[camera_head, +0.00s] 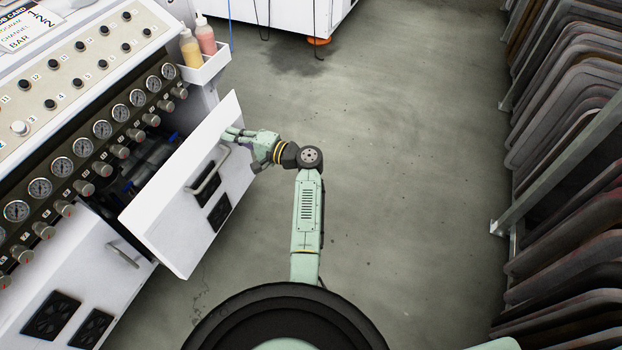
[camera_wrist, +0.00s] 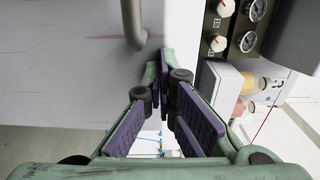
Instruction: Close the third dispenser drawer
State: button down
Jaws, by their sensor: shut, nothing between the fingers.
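The open dispenser drawer (camera_head: 165,222) has a white front panel, which stands out from the white cabinet. Dark parts show in the gap behind it. Its curved metal handle (camera_head: 208,176) is on the outer face. My gripper (camera_head: 229,133) is shut and empty at the far, upper end of the panel, beyond the handle. In the wrist view the panel (camera_wrist: 60,70) fills the left side, the handle (camera_wrist: 134,25) is at the top, and the gripper tips (camera_wrist: 162,72) are close to the panel edge. I cannot tell whether they touch it.
A row of gauges (camera_head: 102,129) and knobs runs along the cabinet above the drawer. A tray (camera_head: 208,69) with yellow and pink bottles hangs at the cabinet's far end. Dark racked panels (camera_head: 570,190) line the right side. The grey floor (camera_head: 410,170) between is clear.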

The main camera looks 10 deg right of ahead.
aim_at(200, 125)
jog(key=b+x, duration=0.5)
jog(key=x, duration=0.8)
jog(key=shift+w+r, duration=0.1)
